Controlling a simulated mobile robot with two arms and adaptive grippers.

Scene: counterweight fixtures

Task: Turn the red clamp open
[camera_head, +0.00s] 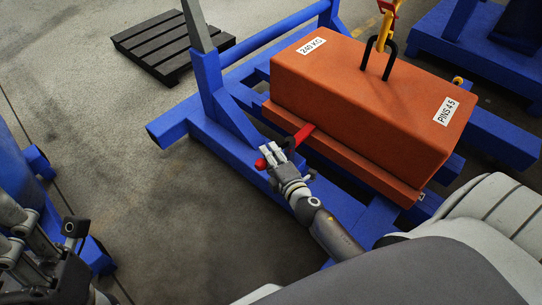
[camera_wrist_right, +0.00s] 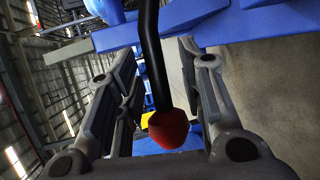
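The red clamp (camera_head: 305,133) sits at the near left edge of the orange counterweight, on the blue frame. It has a black lever with a red knob (camera_head: 262,163). My right gripper (camera_head: 272,153) is at this lever, its fingers partly covering it. In the right wrist view, the black lever and red knob (camera_wrist_right: 170,128) lie between the spread fingers of my right gripper (camera_wrist_right: 165,95). Gaps show on both sides, so the fingers are not closed on it. Grey parts of my left gripper (camera_head: 22,235) show at the lower left; their opening is unclear.
The orange counterweight (camera_head: 360,95) has a black lifting loop with a yellow hook (camera_head: 387,20). It rests on a blue steel frame (camera_head: 190,125). A dark pallet (camera_head: 165,45) lies behind. Concrete floor is clear left of the frame.

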